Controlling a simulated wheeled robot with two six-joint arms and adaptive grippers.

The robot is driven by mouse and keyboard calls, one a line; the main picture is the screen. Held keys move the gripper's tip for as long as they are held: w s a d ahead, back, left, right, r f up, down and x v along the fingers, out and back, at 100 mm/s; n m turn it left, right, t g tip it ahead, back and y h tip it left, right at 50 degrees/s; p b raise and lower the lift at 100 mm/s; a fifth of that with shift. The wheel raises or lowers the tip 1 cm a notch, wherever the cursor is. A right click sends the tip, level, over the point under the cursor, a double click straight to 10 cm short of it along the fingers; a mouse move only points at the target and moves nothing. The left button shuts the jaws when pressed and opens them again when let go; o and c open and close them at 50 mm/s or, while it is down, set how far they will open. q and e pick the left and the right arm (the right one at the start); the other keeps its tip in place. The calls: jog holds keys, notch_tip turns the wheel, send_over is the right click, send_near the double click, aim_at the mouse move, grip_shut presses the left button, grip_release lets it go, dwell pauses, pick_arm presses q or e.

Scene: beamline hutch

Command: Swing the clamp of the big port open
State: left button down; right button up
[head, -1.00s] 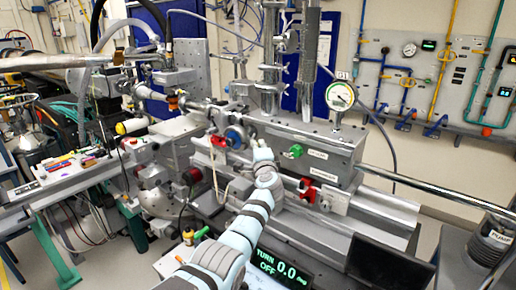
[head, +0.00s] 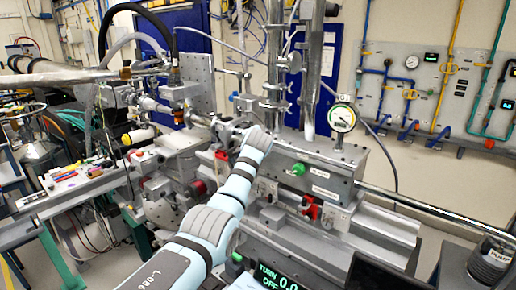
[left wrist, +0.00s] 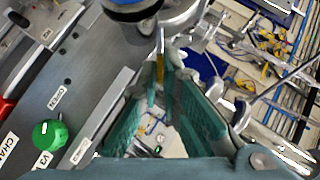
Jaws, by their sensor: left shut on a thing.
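The big port with its blue ring (left wrist: 128,10) is at the top of the left wrist view, with the silver clamp (left wrist: 182,17) beside it. My left gripper (left wrist: 162,88) has green-padded fingers closed around a thin, yellowish piece (left wrist: 160,68) hanging from the clamp side, apparently its tab or lever. In the head view my left gripper (head: 228,130) is at the port, left of the chamber block, and mostly covers port and clamp. Whether the clamp has swung is not clear. My right gripper is not in view.
A green knob (left wrist: 49,134) on the chamber face is near the fingers; it also shows in the head view (head: 298,169). A red knob (head: 308,208) is below it. A dial gauge (head: 341,118) stands on top. A steel tube (head: 440,205) extends right.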

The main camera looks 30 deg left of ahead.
pick_arm(q)
jog(key=shift+a+r, duration=0.25)
jog(key=shift+r, duration=0.1)
jog(key=c, duration=1.8)
grip_release()
jog(key=v, duration=1.2)
jog(key=shift+w+a+r, duration=0.1)
jog(key=shift+r, duration=0.2)
